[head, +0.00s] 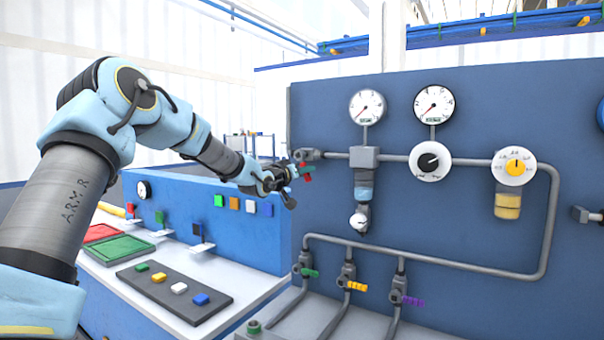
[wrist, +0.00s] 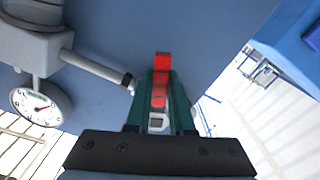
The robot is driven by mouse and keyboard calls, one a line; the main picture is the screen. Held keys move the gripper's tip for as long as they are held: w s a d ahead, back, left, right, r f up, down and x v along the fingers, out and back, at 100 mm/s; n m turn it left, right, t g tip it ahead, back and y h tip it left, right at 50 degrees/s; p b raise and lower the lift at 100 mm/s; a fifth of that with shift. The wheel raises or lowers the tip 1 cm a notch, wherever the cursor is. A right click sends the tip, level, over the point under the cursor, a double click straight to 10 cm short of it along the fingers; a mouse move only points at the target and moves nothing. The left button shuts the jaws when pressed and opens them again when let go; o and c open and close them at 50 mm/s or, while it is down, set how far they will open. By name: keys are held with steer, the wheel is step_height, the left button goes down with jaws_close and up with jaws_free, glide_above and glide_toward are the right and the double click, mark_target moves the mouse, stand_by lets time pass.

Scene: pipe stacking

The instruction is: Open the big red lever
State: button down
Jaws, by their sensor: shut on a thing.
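The big red lever (head: 306,173) is at the valve (head: 306,154) on the left end of the upper grey pipe, near the left edge of the blue panel (head: 470,100). My gripper (head: 287,184) reaches in from the left to this lever. In the wrist view, the red lever (wrist: 162,64) lies between the two dark green fingers of my gripper (wrist: 160,85), which are shut on it. Its red tip sticks out past the fingertips. The fingers and my arm hide part of the lever and its valve.
Gauges (head: 367,106) and dials (head: 430,160) sit right of the lever. Below are small valves with green (head: 310,273), yellow (head: 356,286) and purple (head: 413,301) handles. A white bench (head: 245,288) with a dark tray of coloured blocks (head: 175,288) stands left.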

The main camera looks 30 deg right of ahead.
steer(key=n, duration=0.2)
steer(key=s, duration=0.1)
steer(key=shift+d+r+n, duration=0.25)
steer(key=shift+r+n, duration=0.05)
steer(key=shift+n, duration=0.1)
steer(key=n, duration=0.2)
steer(key=s+r+n, duration=0.1)
steer(key=shift+d+n+b, duration=0.25)
steer(key=shift+n+b, duration=0.05)
steer(key=shift+b, duration=0.1)
steer(key=shift+s+d+r+n+b, duration=0.1)
steer(key=shift+r+n+b, duration=0.4)
steer(key=shift+n, duration=0.65)
steer(key=shift+s+d+r+n+b, duration=0.1)
steer(key=shift+r+n+b, duration=0.35)
steer(key=shift+n, duration=0.75)
steer(key=shift+s+d+r+n+b, duration=0.1)
steer(key=shift+r+n+b, duration=0.4)
steer(key=shift+n, duration=0.65)
steer(key=shift+r, duration=0.1)
steer(key=c, duration=0.8)
jaws_free()
steer(key=shift+a, duration=0.1)
